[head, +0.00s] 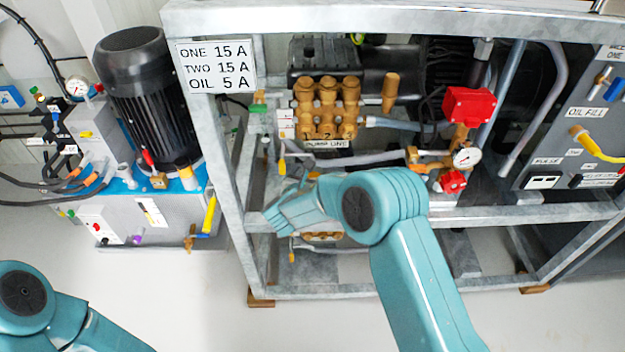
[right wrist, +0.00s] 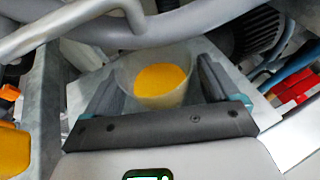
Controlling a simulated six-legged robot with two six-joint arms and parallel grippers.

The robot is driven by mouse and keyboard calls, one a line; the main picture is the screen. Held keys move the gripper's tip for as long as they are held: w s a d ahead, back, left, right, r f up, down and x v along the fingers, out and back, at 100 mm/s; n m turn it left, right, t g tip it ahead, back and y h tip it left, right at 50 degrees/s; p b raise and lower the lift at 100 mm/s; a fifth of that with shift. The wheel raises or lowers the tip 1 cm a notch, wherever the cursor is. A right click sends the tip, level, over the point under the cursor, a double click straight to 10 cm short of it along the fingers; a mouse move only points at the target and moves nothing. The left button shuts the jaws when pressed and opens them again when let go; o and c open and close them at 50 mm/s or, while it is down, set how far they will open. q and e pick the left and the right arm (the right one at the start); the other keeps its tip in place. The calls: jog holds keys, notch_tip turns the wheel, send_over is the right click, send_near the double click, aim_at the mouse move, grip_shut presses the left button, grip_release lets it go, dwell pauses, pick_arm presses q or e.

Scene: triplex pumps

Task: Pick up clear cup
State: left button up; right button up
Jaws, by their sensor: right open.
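The clear cup (right wrist: 178,97), with yellow-orange contents, shows in the right wrist view on a grey metal surface. My right gripper (right wrist: 160,88) is open, with one dark finger on each side of the cup. A gap between the fingers and the cup is hard to judge. In the head view my right gripper (head: 280,212) reaches to the front rail of the pump frame, left of centre. I cannot make out the cup in the head view. My left arm shows at the lower left, but its gripper is out of view.
The grey pump frame (head: 480,212) surrounds the brass pump (head: 327,105). A grey pipe (right wrist: 170,28) crosses just beyond the cup in the right wrist view. A hydraulic unit with a black motor (head: 147,95) stands left. The floor (head: 200,290) in front is clear.

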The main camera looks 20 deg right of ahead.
jog(key=c, duration=1.1)
jog(key=shift+r, duration=0.1)
